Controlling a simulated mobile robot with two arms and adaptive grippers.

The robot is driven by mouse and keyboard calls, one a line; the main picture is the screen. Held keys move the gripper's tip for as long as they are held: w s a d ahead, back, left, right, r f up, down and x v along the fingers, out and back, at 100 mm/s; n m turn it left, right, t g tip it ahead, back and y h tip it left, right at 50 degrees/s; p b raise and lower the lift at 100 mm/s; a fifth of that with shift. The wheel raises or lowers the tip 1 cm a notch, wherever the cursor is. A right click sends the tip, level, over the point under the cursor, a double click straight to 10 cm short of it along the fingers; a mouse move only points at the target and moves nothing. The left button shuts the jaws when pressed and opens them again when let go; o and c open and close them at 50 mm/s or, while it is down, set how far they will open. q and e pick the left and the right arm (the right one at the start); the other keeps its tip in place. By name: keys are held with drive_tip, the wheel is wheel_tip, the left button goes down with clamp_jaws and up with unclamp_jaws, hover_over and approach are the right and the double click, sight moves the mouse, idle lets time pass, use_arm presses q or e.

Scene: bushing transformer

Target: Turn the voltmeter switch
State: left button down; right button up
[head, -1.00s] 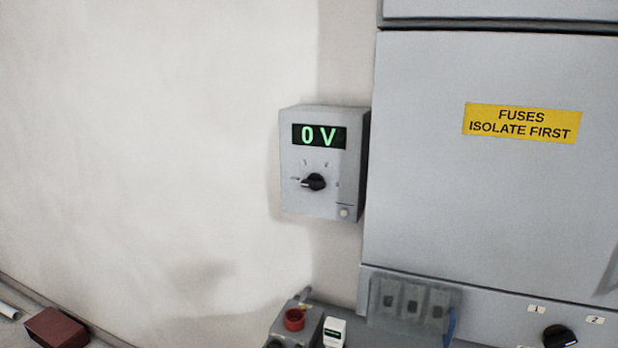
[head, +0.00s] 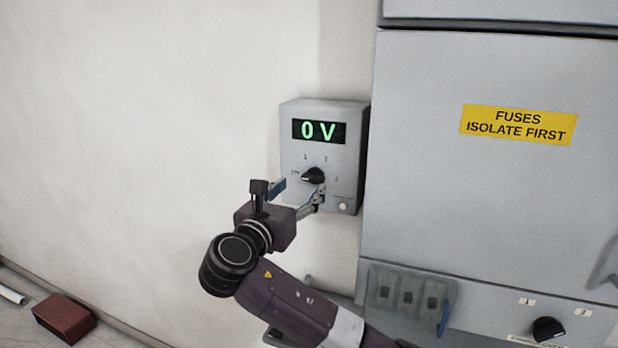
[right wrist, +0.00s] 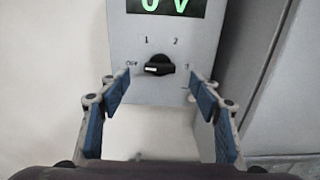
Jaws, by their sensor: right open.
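The voltmeter (head: 297,150) is a grey box on the wall, its green display reading 0 V. Its black switch knob (head: 313,175) has marks around it; in the right wrist view the knob (right wrist: 158,66) shows a white pointer line turned left, toward the OFF mark. My right gripper (head: 297,190) is in front of the lower part of the voltmeter. In the right wrist view its blue-padded fingers (right wrist: 158,93) are spread wide, one to each side below the knob, with nothing between them. I see no contact with the knob. My left gripper is out of view.
A large grey cabinet (head: 490,200) with a yellow fuse warning label (head: 518,124) stands close on the right. Switches and another black knob (head: 548,329) are along its lower edge. A dark red block (head: 64,317) lies on the floor at lower left. The wall at left is bare.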

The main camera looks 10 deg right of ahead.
sight(311, 178)
drive_tip(key=p+x, duration=0.2)
drive_tip(key=x, duration=0.3)
drive_tip(key=shift+w+d, duration=0.1)
drive_tip(key=shift+d, duration=0.05)
drive_tip(key=shift+w+d+f, duration=0.1)
drive_tip(key=shift+w+d, duration=0.1)
drive_tip(key=shift+w, duration=0.2)
drive_tip(key=shift+c, duration=0.3)
drive_tip(key=c, duration=1.1)
